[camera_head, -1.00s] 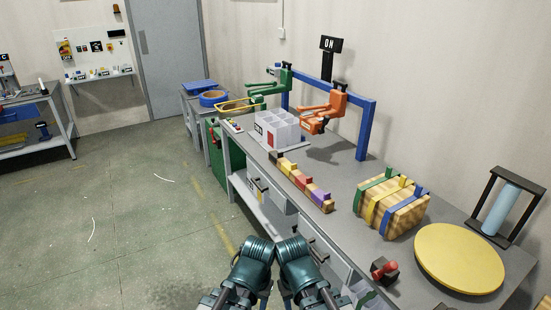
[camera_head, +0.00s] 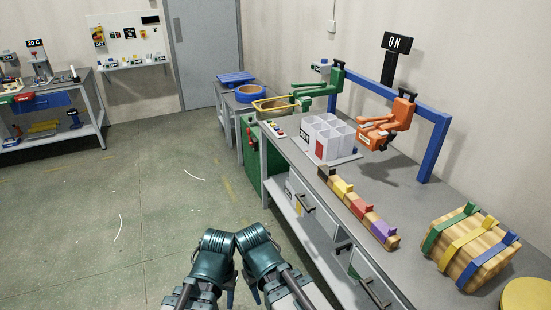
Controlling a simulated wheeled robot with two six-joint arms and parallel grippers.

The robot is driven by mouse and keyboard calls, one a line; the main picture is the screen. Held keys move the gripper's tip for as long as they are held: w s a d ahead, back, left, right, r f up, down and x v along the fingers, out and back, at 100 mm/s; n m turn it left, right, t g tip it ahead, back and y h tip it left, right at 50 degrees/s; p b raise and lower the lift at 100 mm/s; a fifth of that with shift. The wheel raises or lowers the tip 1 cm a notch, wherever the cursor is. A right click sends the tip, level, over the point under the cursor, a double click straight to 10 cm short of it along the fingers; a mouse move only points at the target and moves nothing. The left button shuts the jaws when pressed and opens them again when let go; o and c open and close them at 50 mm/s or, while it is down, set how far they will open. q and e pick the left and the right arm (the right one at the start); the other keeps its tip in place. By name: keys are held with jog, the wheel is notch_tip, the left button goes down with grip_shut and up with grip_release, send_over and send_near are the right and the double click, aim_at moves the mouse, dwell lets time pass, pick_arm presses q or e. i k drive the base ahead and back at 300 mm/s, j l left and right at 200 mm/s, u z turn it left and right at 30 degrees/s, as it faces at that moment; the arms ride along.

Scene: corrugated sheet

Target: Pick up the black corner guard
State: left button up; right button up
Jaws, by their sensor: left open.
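The black corner guard (camera_head: 327,172) is the dark cap at the far end of a wooden strip (camera_head: 366,222) on the grey workbench. Yellow, red and purple guards sit along the same strip. My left gripper (camera_head: 229,291) is open at the bottom of the head view, partly hidden by my arm. My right gripper (camera_head: 252,290) is beside it, and its fingers are too hidden to tell. Both are left of the bench and well apart from the guard.
A white divided box (camera_head: 327,138) stands behind the strip. Green (camera_head: 318,88) and orange (camera_head: 390,122) clamps hang on a blue frame (camera_head: 435,140). A strapped wooden bundle (camera_head: 468,247) is at right. The floor at left is clear.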

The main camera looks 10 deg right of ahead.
aim_at(325, 171)
jog(key=i+j+u, duration=0.15)
jog(key=i+u, duration=0.25)
jog(key=i, duration=0.95)
jog(key=i+z, duration=0.4)
jog(key=i+j+z, duration=0.2)
jog(key=z, duration=0.25)
jog(key=i+j+z, duration=0.65)
jog(key=z, duration=0.15)
jog(key=i+j+z, duration=0.2)
jog(key=j+z, duration=0.25)
jog(key=i+j+z, duration=0.1)
jog(key=j+z, duration=0.3)
jog(key=j, duration=0.15)
